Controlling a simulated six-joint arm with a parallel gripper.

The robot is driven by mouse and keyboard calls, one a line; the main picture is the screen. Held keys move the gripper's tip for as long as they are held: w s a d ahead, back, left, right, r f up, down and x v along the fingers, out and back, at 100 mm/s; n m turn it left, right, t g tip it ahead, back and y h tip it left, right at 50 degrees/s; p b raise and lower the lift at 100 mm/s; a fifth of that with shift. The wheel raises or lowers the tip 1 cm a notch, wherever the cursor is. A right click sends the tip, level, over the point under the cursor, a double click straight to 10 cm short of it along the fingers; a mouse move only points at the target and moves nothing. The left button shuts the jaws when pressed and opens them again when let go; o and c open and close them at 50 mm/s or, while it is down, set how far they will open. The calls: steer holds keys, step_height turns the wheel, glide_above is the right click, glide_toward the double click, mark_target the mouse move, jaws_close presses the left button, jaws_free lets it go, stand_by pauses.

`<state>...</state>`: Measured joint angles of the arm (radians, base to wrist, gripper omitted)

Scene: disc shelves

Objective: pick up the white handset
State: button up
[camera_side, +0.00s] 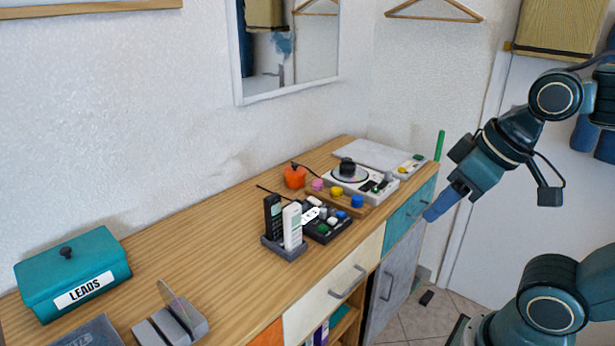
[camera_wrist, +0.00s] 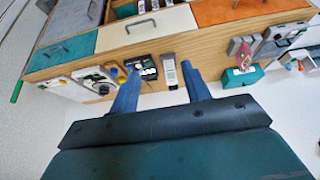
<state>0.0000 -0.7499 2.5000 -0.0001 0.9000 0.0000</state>
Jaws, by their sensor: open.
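The white handset (camera_side: 292,226) stands upright in a grey dock (camera_side: 284,248) on the wooden cabinet top, beside a black handset (camera_side: 273,218). In the wrist view, the white handset (camera_wrist: 171,75) shows between my two blue fingers, nearer the right one. My gripper (camera_side: 430,214) is open and empty, well to the right of the dock in the side view, out past the cabinet's front edge. In the wrist view, the fingers of my gripper (camera_wrist: 159,84) are spread wide. The lower part of the white handset is hidden in the dock.
A black button box (camera_side: 325,224) stands close to the dock's right. Beyond it are coloured knobs, an orange pot (camera_side: 295,176) and a white turntable-like device (camera_side: 360,182). A teal LEADS box (camera_side: 73,272) and grey disc holder (camera_side: 170,323) stand left. Bare wood lies between.

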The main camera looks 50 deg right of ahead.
steer(key=w+r+n+g, duration=0.35)
steer(key=w+n, duration=0.55)
steer(key=w, duration=0.7)
steer(key=n+g, duration=0.2)
steer(key=n, duration=0.7)
glide_above(292, 206)
step_height(292, 206, down, 8)
steer(key=shift+d+r, duration=0.1)
steer(key=shift+r, duration=0.05)
steer(key=shift+f, duration=4.3)
